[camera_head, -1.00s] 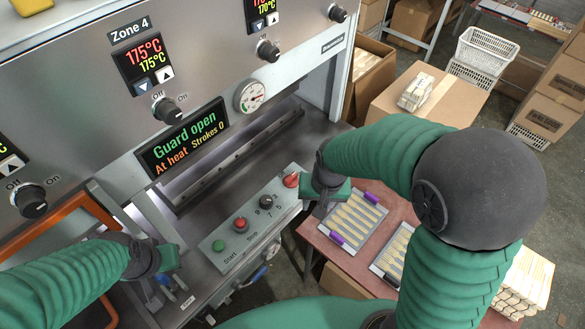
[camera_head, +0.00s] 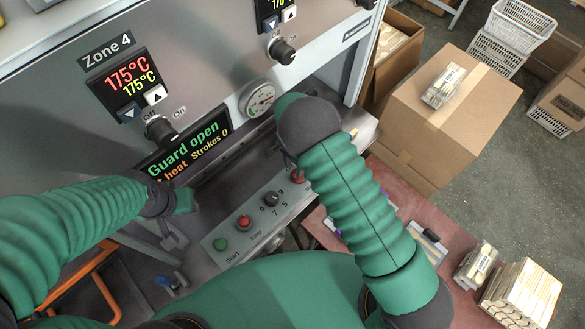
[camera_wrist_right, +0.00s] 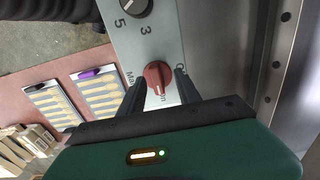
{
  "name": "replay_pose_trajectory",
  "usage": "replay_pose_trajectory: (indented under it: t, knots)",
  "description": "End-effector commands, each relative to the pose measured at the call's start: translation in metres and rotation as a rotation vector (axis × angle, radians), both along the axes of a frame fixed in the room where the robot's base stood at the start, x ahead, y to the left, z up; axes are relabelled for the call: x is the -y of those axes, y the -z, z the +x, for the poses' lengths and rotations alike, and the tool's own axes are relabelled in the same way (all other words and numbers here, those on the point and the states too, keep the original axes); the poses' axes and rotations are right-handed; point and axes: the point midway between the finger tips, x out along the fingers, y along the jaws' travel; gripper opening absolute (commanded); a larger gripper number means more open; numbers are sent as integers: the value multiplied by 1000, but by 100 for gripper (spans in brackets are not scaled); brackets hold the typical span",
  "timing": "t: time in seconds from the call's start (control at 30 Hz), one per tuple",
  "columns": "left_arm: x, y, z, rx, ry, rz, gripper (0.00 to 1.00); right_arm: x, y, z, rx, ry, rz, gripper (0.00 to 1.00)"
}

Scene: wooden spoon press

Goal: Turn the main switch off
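The main switch is a red rotary knob (camera_wrist_right: 158,77) on the light control panel, with a pale pointer line and partly covered lettering around it. My right gripper (camera_wrist_right: 158,92) is open in the right wrist view, one dark finger on each side of the knob, with visible gaps. In the head view, the switch (camera_head: 297,176) sits at the panel's far end, partly covered by my right arm, and the fingers there are mostly hidden. My left gripper (camera_head: 172,236) hangs left of the panel, apart from it; its finger opening is unclear.
The panel carries a green start button (camera_head: 220,244), a red stop button (camera_head: 243,221) and a black dial (camera_head: 271,198). The press display (camera_head: 190,150) reads "Guard open". A reddish table (camera_head: 455,240) with spoon trays and cardboard boxes (camera_head: 440,120) stand to the right.

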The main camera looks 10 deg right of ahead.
Motion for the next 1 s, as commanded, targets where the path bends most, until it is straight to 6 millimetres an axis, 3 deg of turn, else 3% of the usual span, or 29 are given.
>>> replay_pose_trajectory:
  t: [0.2,0.53,0.83,1.0]
  knots:
    - [1,-12,1,3,4,0,36,0,32,-3,2,0,-1,40]
    - [0,-12,0,0,1,0,36,-8,41,-1,1,-1,-8,40]
    - [0,-11,0,-1,0,0,36,-4,40,-1,5,-2,-2,1]
    - [0,-11,0,-1,1,-1,36,-2,39,1,8,-2,-1,0]
